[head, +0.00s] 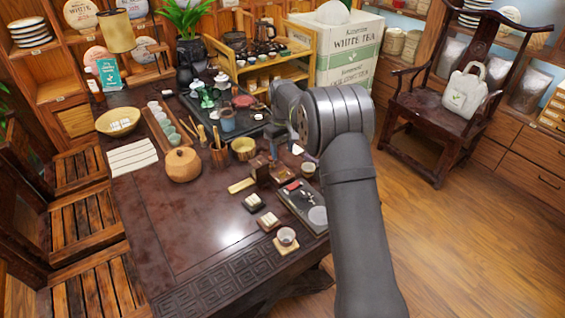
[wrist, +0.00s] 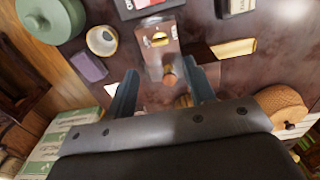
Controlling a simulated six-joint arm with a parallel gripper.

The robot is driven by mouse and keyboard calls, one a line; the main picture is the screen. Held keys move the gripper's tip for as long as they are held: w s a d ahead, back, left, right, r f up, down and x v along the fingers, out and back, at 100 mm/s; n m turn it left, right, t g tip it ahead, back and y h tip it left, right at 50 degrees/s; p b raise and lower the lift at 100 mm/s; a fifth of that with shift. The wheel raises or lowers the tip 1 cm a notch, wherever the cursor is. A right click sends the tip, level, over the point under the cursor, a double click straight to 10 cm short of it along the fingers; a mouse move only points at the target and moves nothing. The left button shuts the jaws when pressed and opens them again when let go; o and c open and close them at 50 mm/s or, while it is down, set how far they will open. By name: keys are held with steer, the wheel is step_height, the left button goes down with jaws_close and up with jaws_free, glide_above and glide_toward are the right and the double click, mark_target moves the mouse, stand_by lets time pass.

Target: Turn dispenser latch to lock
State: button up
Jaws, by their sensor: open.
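The dispenser (head: 262,170) appears to be a small brown wooden box near the table's right side in the head view, partly hidden by my gripper. In the wrist view, a box-like piece (wrist: 160,50) that looks like it has a yellow mark on top. A short round brown peg (wrist: 169,78), possibly the latch, points toward my gripper. My gripper (wrist: 165,90) is open, its two blue-grey fingers on either side of the peg with gaps. I cannot tell whether either finger touches it. In the head view my gripper (head: 273,146) is above the dispenser.
On the dark table (head: 150,235), a round wooden pot (head: 183,165) stands left of the dispenser. A yellow bowl (head: 243,148) stands close behind. The front left tabletop is clear.

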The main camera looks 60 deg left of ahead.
step_height(320, 180, up, 8)
steer(key=r, duration=0.1)
glide_above(283, 172)
steer(key=shift+a+f, duration=0.2)
steer(key=shift+f, duration=0.05)
steer(key=shift+f, duration=0.1)
step_height(283, 172, down, 17)
steer(key=shift+f, duration=0.2)
stand_by(0.4)
steer(key=shift+f, duration=0.2)
steer(key=shift+r+m, duration=0.2)
steer(key=shift+m, duration=0.6)
steer(key=m, duration=1.2)
steer(key=shift+m, duration=2)
